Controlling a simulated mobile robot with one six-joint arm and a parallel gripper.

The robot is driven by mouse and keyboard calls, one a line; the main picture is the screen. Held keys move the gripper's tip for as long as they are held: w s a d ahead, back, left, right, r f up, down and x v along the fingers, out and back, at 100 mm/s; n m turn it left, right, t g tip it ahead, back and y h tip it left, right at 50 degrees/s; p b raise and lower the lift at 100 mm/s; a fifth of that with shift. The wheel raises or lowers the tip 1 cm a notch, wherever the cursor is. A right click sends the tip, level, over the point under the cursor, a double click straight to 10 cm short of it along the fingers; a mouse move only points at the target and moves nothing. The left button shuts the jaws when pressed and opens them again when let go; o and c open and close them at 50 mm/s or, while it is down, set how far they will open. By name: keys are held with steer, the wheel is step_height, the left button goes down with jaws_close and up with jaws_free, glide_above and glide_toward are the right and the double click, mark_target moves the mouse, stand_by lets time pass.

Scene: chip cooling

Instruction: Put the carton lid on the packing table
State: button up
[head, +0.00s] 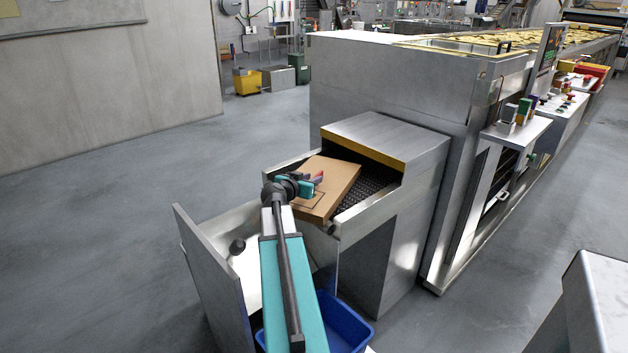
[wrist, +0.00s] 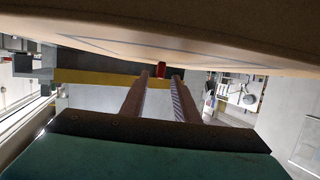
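A flat brown cardboard piece, which looks like the carton lid (head: 342,174), lies tilted on the dark mesh outfeed of the steel machine. Its near end reaches the outfeed's front edge. My gripper (head: 318,178) is over its near left part in the head view. In the wrist view, brown cardboard (wrist: 230,35) fills the top, close to the fingertips. I cannot identify the packing table with certainty; a pale-topped surface (head: 600,285) shows at the lower right.
The outfeed (head: 372,196) has low steel side walls and a yellow-edged hood (head: 362,150) behind. A blue bin (head: 345,322) stands on the floor below. A steel panel (head: 210,270) is at the left of my arm. Grey floor is clear at left and right.

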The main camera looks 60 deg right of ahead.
steer(key=shift+b+v, duration=0.3)
steer(key=shift+v, duration=1.95)
steer(key=shift+o, duration=0.4)
